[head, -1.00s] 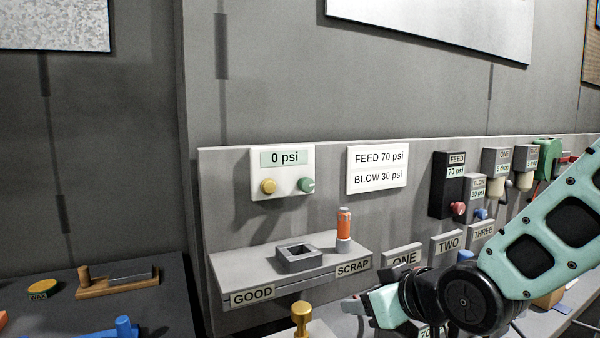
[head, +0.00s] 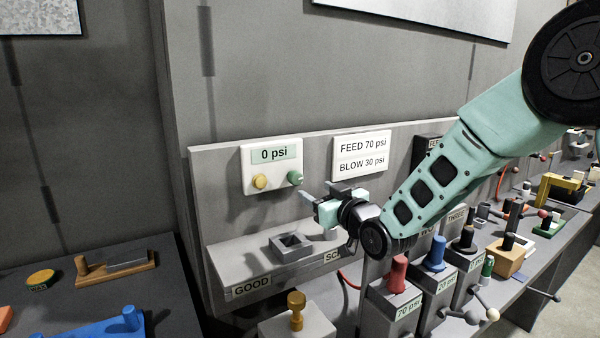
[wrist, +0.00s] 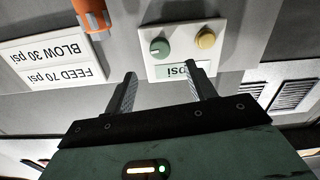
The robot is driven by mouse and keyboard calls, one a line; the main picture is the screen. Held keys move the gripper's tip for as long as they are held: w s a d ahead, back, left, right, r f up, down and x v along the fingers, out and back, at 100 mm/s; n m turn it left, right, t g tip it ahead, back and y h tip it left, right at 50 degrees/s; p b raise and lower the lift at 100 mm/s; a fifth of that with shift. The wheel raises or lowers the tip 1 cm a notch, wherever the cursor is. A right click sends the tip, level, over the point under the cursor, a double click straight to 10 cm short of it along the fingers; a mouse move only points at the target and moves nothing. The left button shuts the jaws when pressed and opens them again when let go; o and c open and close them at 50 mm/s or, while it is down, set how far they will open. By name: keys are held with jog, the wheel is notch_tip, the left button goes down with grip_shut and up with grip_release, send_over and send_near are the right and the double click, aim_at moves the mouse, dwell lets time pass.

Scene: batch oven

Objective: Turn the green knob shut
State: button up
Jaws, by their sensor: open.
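The green knob (head: 295,178) sits at the lower right of a white panel (head: 248,158) on the upright grey board, under a display reading 0 psi. A yellow knob (head: 260,181) is to its left. My gripper (head: 314,191) is just right of and slightly below the green knob, open, with nothing held. In the wrist view, which is upside down, the green knob (wrist: 160,48) shows beyond and between the two open fingers (wrist: 159,73), apart from them. A light mark shows on the knob's face.
A sign (head: 362,156) reads FEED 70 psi, BLOW 30 psi. Below the panel, a shelf marked GOOD holds a grey square holder (head: 291,246). An orange cylinder (wrist: 91,14) shows in the wrist view. Red (head: 398,275) and blue (head: 437,252) handles stand at lower right.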

aim_at(298, 180)
jog(key=p+x, duration=0.3)
jog(key=x, duration=0.5)
jog(key=shift+w+a+p, duration=0.25)
jog(key=shift+w+p, duration=0.05)
jog(key=shift+p, duration=0.1)
jog(key=c, duration=1)
